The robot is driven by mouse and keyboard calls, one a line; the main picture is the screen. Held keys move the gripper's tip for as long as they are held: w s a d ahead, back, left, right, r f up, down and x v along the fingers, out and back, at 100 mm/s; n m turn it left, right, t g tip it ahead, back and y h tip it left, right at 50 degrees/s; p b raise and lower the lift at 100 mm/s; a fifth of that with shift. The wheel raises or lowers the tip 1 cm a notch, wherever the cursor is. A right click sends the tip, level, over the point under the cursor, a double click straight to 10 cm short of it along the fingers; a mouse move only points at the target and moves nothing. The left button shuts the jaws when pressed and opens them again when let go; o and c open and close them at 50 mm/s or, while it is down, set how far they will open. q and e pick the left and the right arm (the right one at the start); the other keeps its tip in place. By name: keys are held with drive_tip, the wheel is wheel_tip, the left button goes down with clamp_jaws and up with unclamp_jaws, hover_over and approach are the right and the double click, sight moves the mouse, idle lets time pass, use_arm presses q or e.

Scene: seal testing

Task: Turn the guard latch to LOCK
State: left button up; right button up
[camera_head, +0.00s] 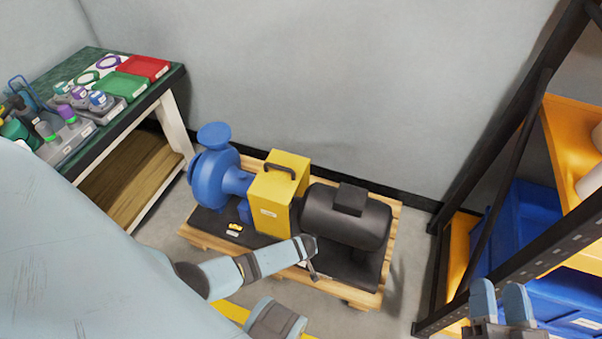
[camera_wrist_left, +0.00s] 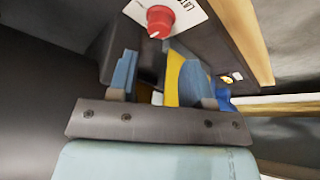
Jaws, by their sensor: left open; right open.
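In the left wrist view, a red round latch knob (camera_wrist_left: 160,20) with a small white mark sits on a white label plate (camera_wrist_left: 188,14) with partly cut-off lettering. My left gripper (camera_wrist_left: 160,75) is open, its blue fingers apart, with the knob beyond the fingertips and not between them. In the head view, the yellow guard (camera_head: 280,194) with a black handle stands between the blue pump and the dark motor. My left arm reaches to the near side of the motor; its fingers are mostly hidden there, and so is the knob. My right gripper (camera_head: 502,305) is open and empty at the lower right.
The blue pump (camera_head: 215,180) and dark motor (camera_head: 345,215) sit on a wooden pallet (camera_head: 390,240). A green-topped bench (camera_head: 75,66) with trays stands at left. A shelf rack (camera_head: 480,180) with blue bins stands at right, near my right gripper.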

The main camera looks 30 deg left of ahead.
use_arm(q)
drive_tip(key=p+v, duration=0.2)
drive_tip(key=v, duration=0.3)
drive_tip(key=shift+s+r, duration=0.1)
drive_tip(key=shift+r, duration=0.2)
use_arm(e)
wheel_tip(320, 180, down, 6)
drive_tip(key=d+g+h, duration=0.2)
drive_tip(key=shift+s+g, duration=0.15)
drive_tip(key=shift+g, duration=0.15)
drive_tip(key=shift+d+r, duration=0.1)
drive_tip(key=shift+r, duration=0.05)
